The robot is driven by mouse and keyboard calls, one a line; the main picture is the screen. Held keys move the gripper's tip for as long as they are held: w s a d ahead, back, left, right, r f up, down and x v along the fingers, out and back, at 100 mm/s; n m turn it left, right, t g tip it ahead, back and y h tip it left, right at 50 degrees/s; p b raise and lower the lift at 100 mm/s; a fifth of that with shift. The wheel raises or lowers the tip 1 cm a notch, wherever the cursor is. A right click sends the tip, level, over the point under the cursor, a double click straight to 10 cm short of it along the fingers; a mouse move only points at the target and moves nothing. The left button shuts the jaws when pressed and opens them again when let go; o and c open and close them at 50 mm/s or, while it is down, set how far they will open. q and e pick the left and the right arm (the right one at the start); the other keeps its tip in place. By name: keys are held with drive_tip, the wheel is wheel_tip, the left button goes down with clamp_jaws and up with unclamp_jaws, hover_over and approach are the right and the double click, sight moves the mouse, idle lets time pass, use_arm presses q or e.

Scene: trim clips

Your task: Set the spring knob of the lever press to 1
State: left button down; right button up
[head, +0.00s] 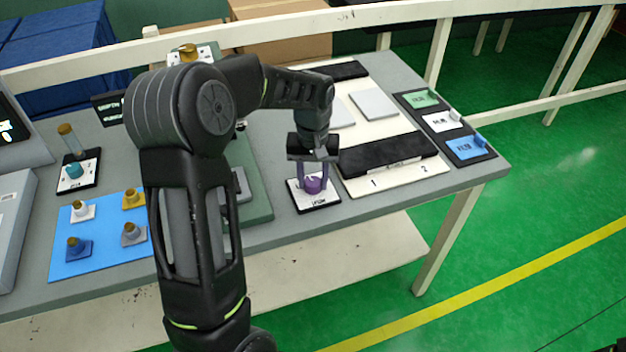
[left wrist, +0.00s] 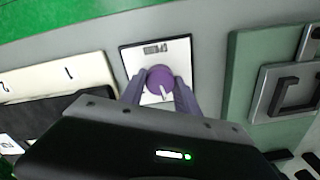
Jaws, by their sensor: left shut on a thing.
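The spring knob (head: 312,186) is a round purple knob on a white plate (head: 322,204) with a black border, near the table's front edge. It also shows in the left wrist view (left wrist: 159,80), where a pale pointer mark lies on its face. My left gripper (head: 312,178) points down over the plate, its purple fingers shut on the knob from both sides. The gripper and arm hide part of the plate, and the plate's lettering is too small to read surely. The green base of a device (head: 258,180), perhaps the lever press, stands left of the plate, mostly hidden behind my arm. My right gripper is not in view.
A cream board (head: 375,187) marked 1 and 2 with a black pad lies right of the plate. Green, white and blue labelled blocks sit at the right end. A blue mat (head: 88,270) with several small knobbed pieces lies at the left.

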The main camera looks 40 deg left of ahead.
sight(313, 181)
use_arm(q)
drive_tip(key=n+b, duration=0.1)
drive_tip(key=n, duration=0.8)
drive_tip(key=shift+n, duration=0.4)
drive_tip(key=c, duration=0.9)
unclamp_jaws()
wheel_tip(313, 181, up, 8)
drive_tip(key=shift+f+b, duration=0.1)
drive_tip(key=shift+b, duration=0.35)
